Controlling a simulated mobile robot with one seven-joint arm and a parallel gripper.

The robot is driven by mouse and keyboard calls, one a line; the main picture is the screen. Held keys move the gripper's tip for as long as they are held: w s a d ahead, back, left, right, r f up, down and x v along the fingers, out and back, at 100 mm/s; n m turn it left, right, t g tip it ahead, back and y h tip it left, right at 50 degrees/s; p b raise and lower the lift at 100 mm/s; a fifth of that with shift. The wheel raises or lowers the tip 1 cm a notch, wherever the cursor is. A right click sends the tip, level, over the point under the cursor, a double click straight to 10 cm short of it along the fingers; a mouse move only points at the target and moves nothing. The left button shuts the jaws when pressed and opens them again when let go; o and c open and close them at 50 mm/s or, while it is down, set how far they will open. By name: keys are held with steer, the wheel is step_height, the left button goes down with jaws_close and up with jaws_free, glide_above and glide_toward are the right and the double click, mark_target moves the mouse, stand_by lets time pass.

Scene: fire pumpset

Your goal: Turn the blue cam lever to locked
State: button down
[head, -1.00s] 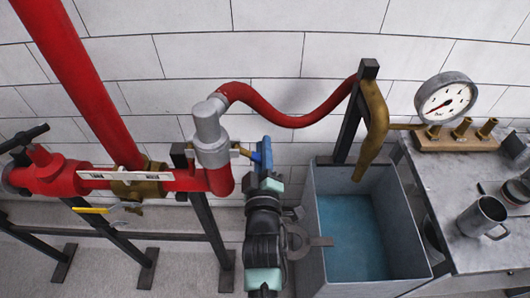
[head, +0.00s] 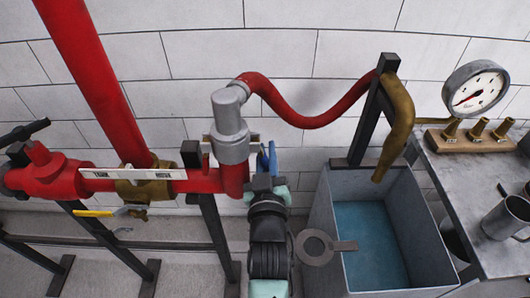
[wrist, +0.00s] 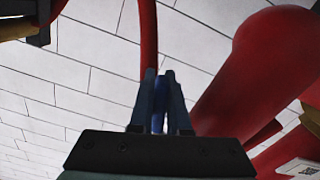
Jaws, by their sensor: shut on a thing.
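The blue cam lever (head: 267,160) is at the right side of the grey coupling (head: 231,125), which joins the red pipe to the red hose. My gripper (head: 266,180) is at the lever, its wrist and arm coming up from below in the head view. In the wrist view my gripper (wrist: 160,82) points up with its two dark fingers close together, shut on the blue lever (wrist: 159,102), a thin strip of which shows between them. The rest of the lever is hidden by the fingers and wrist.
The red vertical pipe (head: 95,80) and brass valve (head: 140,187) stand to the left. A grey tank (head: 405,225) of blue water is close on the right, with a flat metal ring-ended piece (head: 318,245) by its edge. Beyond it is a bench with a pressure gauge (head: 474,89).

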steer(key=shift+a, duration=0.1)
stand_by(0.3)
steer(key=c, duration=0.9)
jaws_free()
steer(key=shift+s+f, duration=0.1)
steer(key=shift+s, duration=0.4)
steer(key=s+b, duration=0.2)
steer(key=s, duration=1)
